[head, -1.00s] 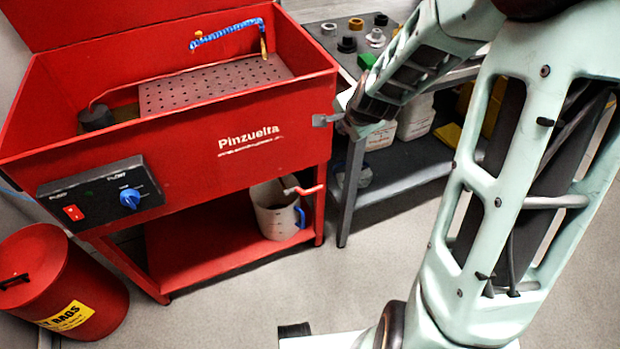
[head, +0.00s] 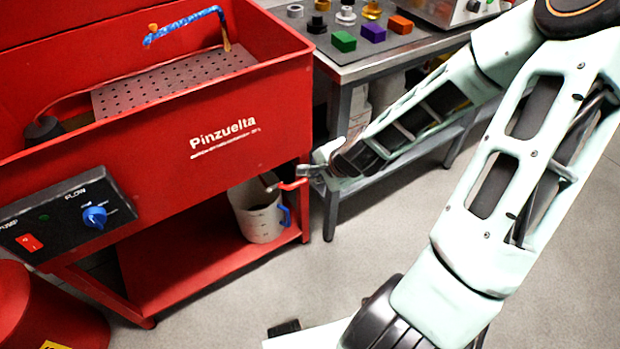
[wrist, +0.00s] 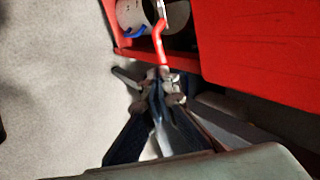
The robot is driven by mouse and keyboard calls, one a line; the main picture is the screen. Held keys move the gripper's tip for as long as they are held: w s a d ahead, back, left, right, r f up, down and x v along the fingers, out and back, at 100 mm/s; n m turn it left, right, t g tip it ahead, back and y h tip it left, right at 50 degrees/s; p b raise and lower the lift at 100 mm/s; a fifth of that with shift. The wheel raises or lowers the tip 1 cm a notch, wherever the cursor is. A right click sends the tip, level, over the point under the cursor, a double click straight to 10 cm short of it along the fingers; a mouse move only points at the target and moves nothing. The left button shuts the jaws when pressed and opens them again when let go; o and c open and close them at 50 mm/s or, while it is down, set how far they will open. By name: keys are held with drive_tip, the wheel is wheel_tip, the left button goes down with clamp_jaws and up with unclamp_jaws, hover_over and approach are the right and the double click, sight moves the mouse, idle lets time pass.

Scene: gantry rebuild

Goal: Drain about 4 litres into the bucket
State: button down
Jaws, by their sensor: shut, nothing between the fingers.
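The bucket (head: 258,218), pale with a blue handle and marks on its side, stands on the red lower shelf under the parts washer (head: 160,150). It also shows at the top of the wrist view (wrist: 130,16). A metal drain spout (head: 268,182) with a red lever (head: 292,185) sits above it, and the lever points right. My gripper (head: 304,171) is shut and empty, right at the lever's outer end. In the wrist view my fingertips (wrist: 158,76) are close to the end of the red lever (wrist: 162,50); I cannot tell whether they touch. The liquid level is unclear.
A control box (head: 68,215) with a red switch and blue knob is on the washer's front. A red bin (head: 40,310) stands at lower left. A metal bench (head: 385,62) with coloured blocks stands right of the washer. The floor in front is clear.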

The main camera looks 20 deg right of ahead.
sight(303, 183)
drive_tip(key=b+x, duration=0.4)
drive_tip(key=x, duration=0.8)
drive_tip(key=shift+w+f, duration=0.1)
drive_tip(key=shift+f, duration=0.05)
drive_tip(key=shift+d+f+y, duration=0.1)
drive_tip(key=shift+f+y, duration=0.2)
drive_tip(key=shift+d+f+y, duration=0.1)
drive_tip(key=shift+f+y, duration=0.2)
drive_tip(key=shift+a+f+m+g+y+b, duration=0.1)
drive_tip(key=shift+f+m+g+y+b, duration=0.35)
drive_tip(key=shift+f+y, duration=0.8)
drive_tip(key=shift+a+f+m+g+y+b, duration=0.1)
drive_tip(key=shift+f+m+g+y+b, duration=0.4)
drive_tip(key=shift+f+y, duration=0.75)
drive_tip(key=shift+f+t, duration=0.25)
drive_tip(key=shift+r, duration=0.15)
